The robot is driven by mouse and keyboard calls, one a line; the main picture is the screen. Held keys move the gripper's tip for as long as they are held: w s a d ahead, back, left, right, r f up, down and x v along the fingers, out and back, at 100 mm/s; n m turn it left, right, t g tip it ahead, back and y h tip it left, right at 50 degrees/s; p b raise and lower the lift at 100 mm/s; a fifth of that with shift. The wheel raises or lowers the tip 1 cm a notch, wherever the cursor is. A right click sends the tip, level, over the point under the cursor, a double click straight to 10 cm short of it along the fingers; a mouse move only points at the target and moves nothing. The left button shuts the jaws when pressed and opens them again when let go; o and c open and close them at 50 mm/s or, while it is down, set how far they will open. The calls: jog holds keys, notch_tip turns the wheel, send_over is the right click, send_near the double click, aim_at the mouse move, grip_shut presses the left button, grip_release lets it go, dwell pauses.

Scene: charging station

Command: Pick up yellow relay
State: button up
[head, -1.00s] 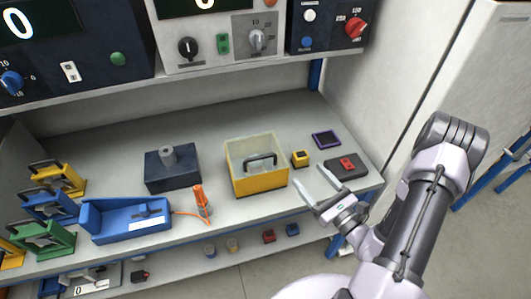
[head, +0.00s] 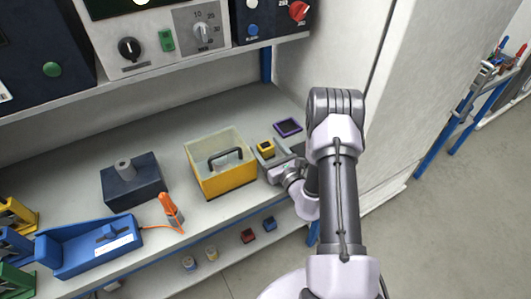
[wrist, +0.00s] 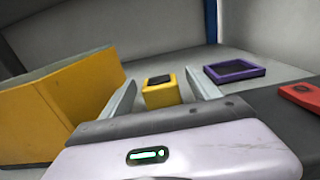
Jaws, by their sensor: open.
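The yellow relay (head: 266,149) is a small yellow block with a dark top, standing on the workbench to the right of the yellow bin. In the wrist view the relay (wrist: 161,90) stands upright between and a little beyond my two fingertips. My gripper (head: 271,157) is open and empty, low over the bench just in front of the relay. In the wrist view my gripper's fingers (wrist: 161,95) are spread to either side of it. I cannot tell whether a finger touches it.
The yellow bin (head: 228,180) with clear upper walls stands close at left. A purple-framed tray (head: 288,127) lies behind right. A dark block with a red part (wrist: 300,95) lies close at right. A shelf with control panels (head: 150,84) overhangs the back.

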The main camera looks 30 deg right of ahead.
aim_at(268, 146)
jog(key=shift+w, duration=0.6)
jog(key=c, duration=1.5)
jog(key=shift+r, duration=0.2)
jog(key=r+p, duration=0.1)
jog(key=s+r+p, duration=0.1)
jog(key=r, duration=0.1)
jog(key=shift+d+r, duration=0.2)
jog(key=shift+r, duration=0.1)
jog(key=s+d+p, duration=0.1)
jog(key=s+d, duration=0.1)
jog(key=s, duration=0.2)
jog(key=s+d+r+p, duration=0.1)
jog(key=s+d, duration=0.1)
jog(key=s, duration=0.3)
jog(key=s+d+p, duration=0.1)
jog(key=s+d, duration=0.1)
jog(key=s, duration=0.2)
jog(key=shift+s+d+r, duration=0.15)
jog(key=shift+d, duration=0.1)
jog(key=shift+s+r+p, duration=0.1)
jog(key=shift+r+p, duration=0.5)
jog(key=shift+r, duration=0.1)
